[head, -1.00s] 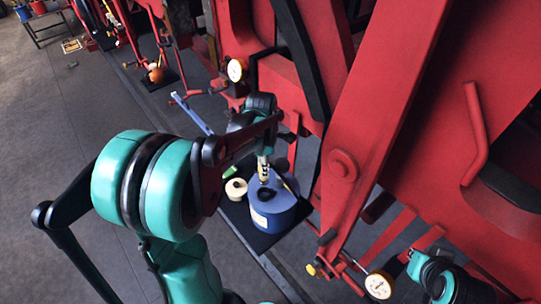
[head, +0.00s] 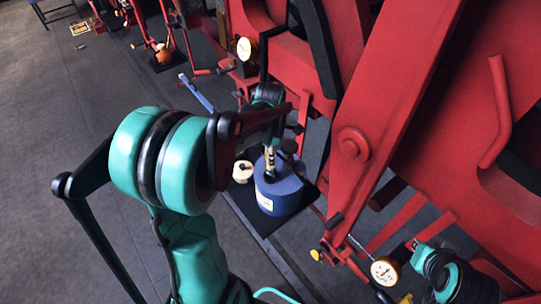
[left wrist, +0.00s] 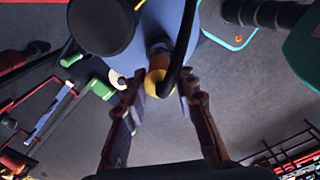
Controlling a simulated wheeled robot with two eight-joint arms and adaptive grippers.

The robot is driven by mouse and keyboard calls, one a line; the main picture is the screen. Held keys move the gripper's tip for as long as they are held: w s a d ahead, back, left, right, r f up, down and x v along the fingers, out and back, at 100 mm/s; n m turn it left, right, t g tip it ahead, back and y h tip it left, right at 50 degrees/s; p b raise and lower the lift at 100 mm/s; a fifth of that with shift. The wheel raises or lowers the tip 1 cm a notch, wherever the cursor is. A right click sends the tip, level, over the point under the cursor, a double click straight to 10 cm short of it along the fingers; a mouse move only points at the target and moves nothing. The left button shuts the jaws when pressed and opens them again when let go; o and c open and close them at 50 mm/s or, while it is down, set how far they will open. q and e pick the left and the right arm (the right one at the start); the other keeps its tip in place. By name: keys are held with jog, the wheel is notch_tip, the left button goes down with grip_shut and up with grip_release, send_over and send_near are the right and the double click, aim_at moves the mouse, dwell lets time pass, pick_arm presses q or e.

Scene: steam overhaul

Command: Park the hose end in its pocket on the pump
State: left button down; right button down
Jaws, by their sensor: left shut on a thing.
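The pump (head: 278,196) is a round blue body on a dark mat beside the red machinery in the head view. My left gripper (head: 271,140) is above it, shut on the hose end (head: 270,158), which has yellow and pale bands and points down at the pump's top. In the left wrist view the yellow hose end (left wrist: 158,78) shows between the fingers (left wrist: 160,108), with a black hose beside it and the blue pump behind. The pocket is hidden, and I cannot tell whether the hose end touches the pump.
Red machine frames (head: 385,110) rise close on the right, with a dial gauge (head: 384,270) low down and another (head: 244,48) higher up. The grey floor at the left is open.

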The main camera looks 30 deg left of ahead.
pick_arm(q)
jog(key=shift+s, duration=0.1)
jog(key=shift+f+b, duration=0.15)
jog(key=shift+b, duration=0.2)
dwell(0.3)
jog(key=shift+f, duration=0.3)
jog(key=shift+f+b, duration=1.5)
jog(key=shift+b, duration=0.05)
jog(key=c, duration=1.1)
grip_release()
jog(key=shift+r, duration=0.1)
